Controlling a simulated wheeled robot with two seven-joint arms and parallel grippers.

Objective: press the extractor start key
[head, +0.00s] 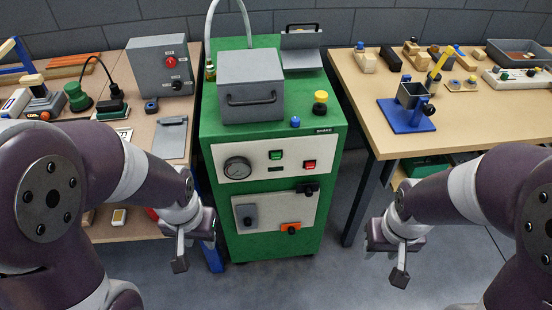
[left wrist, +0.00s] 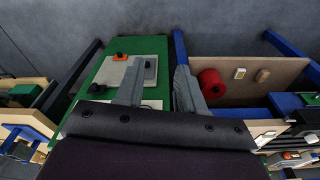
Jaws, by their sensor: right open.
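A green machine cabinet (head: 216,150) stands in the middle of the head view. Its white upper panel has a gauge, a green key (head: 276,155) and a red key (head: 309,164). I cannot read which key is the extractor start key. My left gripper (head: 186,256) hangs in front of the cabinet's lower left side, below these keys and touching nothing. In the left wrist view its two fingers (left wrist: 158,92) are apart with nothing between them. My right gripper (head: 396,266) is open and empty, right of the cabinet over the floor.
A grey control box (head: 160,66) with a red button stands on the left bench (head: 145,133) among tools. The right bench (head: 370,85) carries a blue-based clamp fixture (head: 408,118) and small parts. A grey hinged box (head: 250,86) sits on the cabinet.

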